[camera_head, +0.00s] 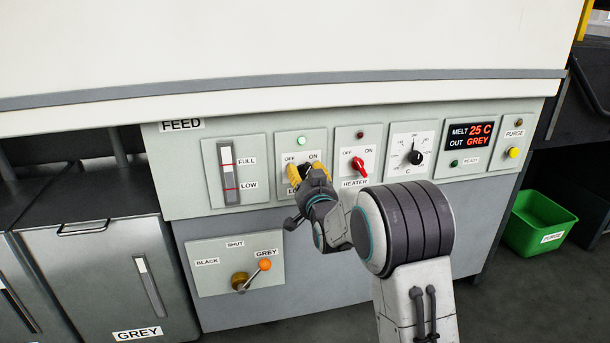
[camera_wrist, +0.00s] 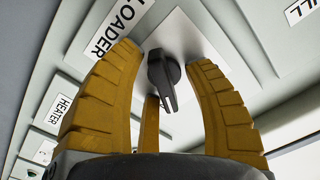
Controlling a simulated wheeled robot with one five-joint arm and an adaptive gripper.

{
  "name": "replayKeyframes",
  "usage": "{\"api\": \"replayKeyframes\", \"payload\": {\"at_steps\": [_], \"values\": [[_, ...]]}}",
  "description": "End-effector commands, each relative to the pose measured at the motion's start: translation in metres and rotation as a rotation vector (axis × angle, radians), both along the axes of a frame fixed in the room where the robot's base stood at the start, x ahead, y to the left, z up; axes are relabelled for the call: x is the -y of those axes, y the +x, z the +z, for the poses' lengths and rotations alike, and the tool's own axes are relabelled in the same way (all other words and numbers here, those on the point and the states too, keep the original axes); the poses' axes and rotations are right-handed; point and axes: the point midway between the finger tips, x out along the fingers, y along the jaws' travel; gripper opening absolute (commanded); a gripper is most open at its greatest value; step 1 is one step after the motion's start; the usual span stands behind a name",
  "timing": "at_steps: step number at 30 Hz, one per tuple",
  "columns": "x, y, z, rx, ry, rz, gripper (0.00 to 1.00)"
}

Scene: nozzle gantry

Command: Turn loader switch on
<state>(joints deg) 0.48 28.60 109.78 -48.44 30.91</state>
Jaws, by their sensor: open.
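The loader panel (camera_head: 283,150) is on the grey front, with OFF and ON marks and a bright green lamp (camera_head: 301,141) above. My gripper (camera_head: 307,172) is in front of this panel and covers most of the switch and its label. In the wrist view the black loader knob (camera_wrist: 163,72) sits between my yellow fingers, next to the LOADER label (camera_wrist: 117,28). The fingers are open, one on each side, with a visible gap to the knob. The knob's narrow end points down in the wrist view, which seems to be the ON side.
Right of the loader are the red heater switch (camera_head: 359,166) with a dim red lamp, and a black temperature dial (camera_head: 416,157). Below is the orange-tipped feed lever (camera_head: 264,265) at GREY. A green purge bin (camera_head: 538,222) stands on the right.

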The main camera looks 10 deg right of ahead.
Motion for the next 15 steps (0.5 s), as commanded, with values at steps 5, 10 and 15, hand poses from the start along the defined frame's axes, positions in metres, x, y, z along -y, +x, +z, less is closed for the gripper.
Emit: {"api": "replayKeyframes", "payload": {"at_steps": [5, 10, 15], "values": [[0.0, -0.004, 0.0, 0.0, -0.001, 0.0, 0.46], [0.0, -0.019, 0.0, -0.001, -0.001, 0.001, 0.46], [0.0, -0.044, 0.0, -0.001, 0.0, 0.0, 0.46]]}}
